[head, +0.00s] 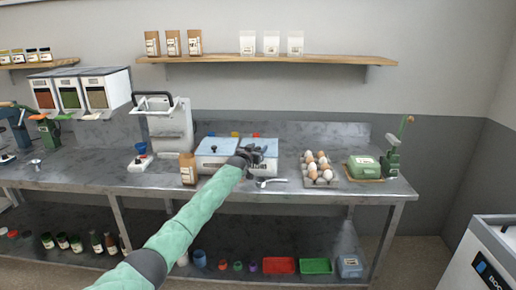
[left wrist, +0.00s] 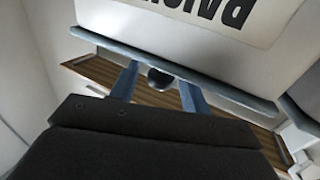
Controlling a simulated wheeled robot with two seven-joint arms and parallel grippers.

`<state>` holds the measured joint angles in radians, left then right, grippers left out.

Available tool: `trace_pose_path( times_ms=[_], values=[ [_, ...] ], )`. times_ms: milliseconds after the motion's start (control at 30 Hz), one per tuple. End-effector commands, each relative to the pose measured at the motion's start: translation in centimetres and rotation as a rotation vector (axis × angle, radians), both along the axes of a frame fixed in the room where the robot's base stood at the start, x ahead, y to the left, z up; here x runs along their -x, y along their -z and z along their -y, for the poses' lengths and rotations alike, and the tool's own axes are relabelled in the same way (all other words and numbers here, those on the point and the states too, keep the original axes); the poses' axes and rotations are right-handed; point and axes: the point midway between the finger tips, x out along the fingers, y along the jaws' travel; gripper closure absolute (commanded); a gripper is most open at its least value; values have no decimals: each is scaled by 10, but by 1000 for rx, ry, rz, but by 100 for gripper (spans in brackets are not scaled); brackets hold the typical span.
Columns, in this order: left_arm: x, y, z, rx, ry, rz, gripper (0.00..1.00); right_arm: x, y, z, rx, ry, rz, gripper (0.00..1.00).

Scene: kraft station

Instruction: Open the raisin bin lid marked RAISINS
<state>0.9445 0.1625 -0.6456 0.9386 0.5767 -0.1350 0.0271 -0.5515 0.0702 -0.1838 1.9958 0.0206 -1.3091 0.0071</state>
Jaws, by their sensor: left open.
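Two pale bins with blue lids stand side by side on the steel bench in the head view. The raisin bin (head: 270,146) is the right one, partly hidden by my gripper. In the left wrist view its white front carries a label (left wrist: 215,12) with part of the word RAISINS, upside down. The blue lid edge (left wrist: 225,88) runs across that view, and a dark round knob (left wrist: 160,78) sticks out from it. My left gripper (head: 258,155) is at the bin's front; in the wrist view its two blue fingers (left wrist: 158,90) are apart, one on each side of the knob. Contact cannot be told.
The left blue-lidded bin (head: 214,146) stands close beside. A brown packet (head: 188,168) is left of it and a metal scoop (head: 268,182) lies in front. A wooden shelf (head: 270,59) hangs above.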

Motion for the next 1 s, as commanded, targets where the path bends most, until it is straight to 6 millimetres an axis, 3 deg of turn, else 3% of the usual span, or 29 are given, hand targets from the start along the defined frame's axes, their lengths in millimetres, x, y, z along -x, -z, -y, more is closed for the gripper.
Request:
trace_pose_path(
  times_ms=[400,633,1000],
  values=[
    [-4,0,1,1,-1,0,55,1,4,0,1,0,-3,64],
    [-4,0,1,0,-1,0,100,1,4,0,1,0,-3,64],
    [-2,-5,2,1,0,-13,100,1,6,0,-1,0,4,64]
  ],
)
